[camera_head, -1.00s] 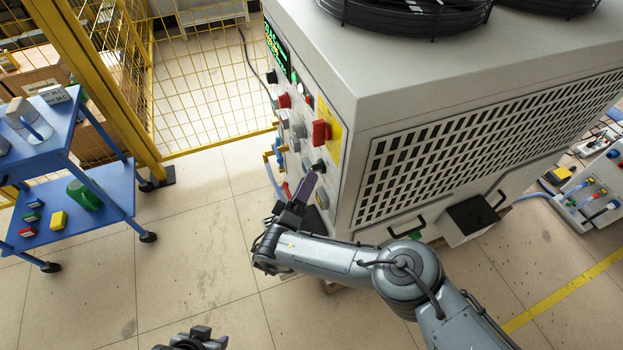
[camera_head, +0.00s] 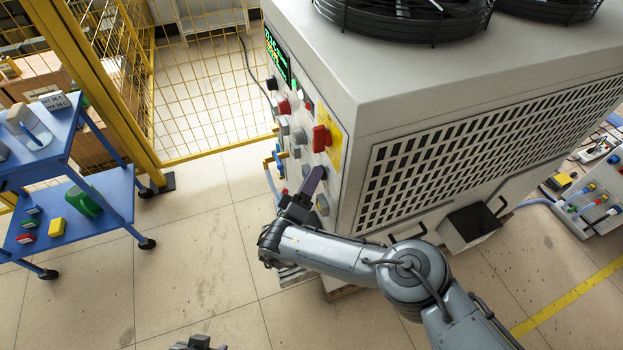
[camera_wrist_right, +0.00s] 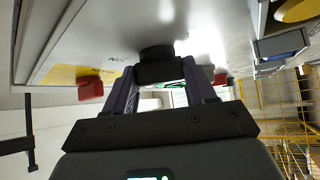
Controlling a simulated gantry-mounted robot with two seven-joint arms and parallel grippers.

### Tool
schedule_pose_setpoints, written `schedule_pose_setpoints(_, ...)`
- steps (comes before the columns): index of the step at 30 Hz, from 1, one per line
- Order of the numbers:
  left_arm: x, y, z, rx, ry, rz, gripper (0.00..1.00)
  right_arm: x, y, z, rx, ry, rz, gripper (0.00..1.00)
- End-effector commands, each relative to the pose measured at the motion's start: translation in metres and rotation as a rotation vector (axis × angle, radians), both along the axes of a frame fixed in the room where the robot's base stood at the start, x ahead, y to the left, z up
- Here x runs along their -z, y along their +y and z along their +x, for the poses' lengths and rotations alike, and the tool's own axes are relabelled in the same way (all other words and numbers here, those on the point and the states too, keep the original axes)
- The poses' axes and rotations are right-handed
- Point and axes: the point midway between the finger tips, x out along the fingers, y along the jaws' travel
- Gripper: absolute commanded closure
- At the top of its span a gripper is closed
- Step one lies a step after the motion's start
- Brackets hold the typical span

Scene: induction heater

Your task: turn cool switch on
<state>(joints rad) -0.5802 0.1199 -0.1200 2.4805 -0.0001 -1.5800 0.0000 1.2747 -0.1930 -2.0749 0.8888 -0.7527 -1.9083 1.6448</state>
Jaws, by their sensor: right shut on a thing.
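My right gripper (camera_head: 312,184) is at the lower part of the control panel on the left face of the big grey machine (camera_head: 344,190). In the right wrist view its two fingers (camera_wrist_right: 164,88) are shut on a black switch knob (camera_wrist_right: 157,66). The label beside the knob is too blurred to read. The gripper hides this knob in the head view. My left gripper (camera_head: 196,344) shows only as a dark piece at the bottom edge of the head view, so its jaws cannot be judged.
A red switch (camera_head: 321,138) on a yellow plate sits just above my right gripper. Other knobs and a green-lit display (camera_head: 277,57) are higher on the panel. A blue cart (camera_head: 110,185) and yellow fence (camera_head: 205,100) stand left. Open floor lies between.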

Motion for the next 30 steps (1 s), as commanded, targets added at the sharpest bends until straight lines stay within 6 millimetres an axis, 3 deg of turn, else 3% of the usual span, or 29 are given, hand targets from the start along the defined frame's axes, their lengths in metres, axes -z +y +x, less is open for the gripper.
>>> schedule_pose_setpoints(5, -0.006, 0.000, 0.000, 0.000, 0.001, 0.000, 0.57, -0.003, 0.000, 0.000, 0.001, 0.023, -0.008, 0.75)
schedule_pose_setpoints(15, -0.039, 0.000, 0.000, 0.000, -0.001, 0.000, 0.57, -0.006, -0.001, -0.001, 0.002, 0.299, -0.108, 0.75)
schedule_pose_setpoints(26, -0.038, 0.000, 0.000, 0.000, 0.000, 0.000, 0.57, -0.004, 0.000, -0.001, 0.001, 0.333, -0.123, 0.75)
schedule_pose_setpoints(27, -0.038, 0.000, 0.000, 0.000, 0.000, 0.000, 0.57, -0.004, 0.000, -0.001, 0.001, 0.333, -0.123, 0.42)
schedule_pose_setpoints(30, -0.038, 0.000, 0.000, 0.000, 0.000, 0.000, 0.57, -0.004, 0.000, -0.001, 0.001, 0.333, -0.123, 0.26)
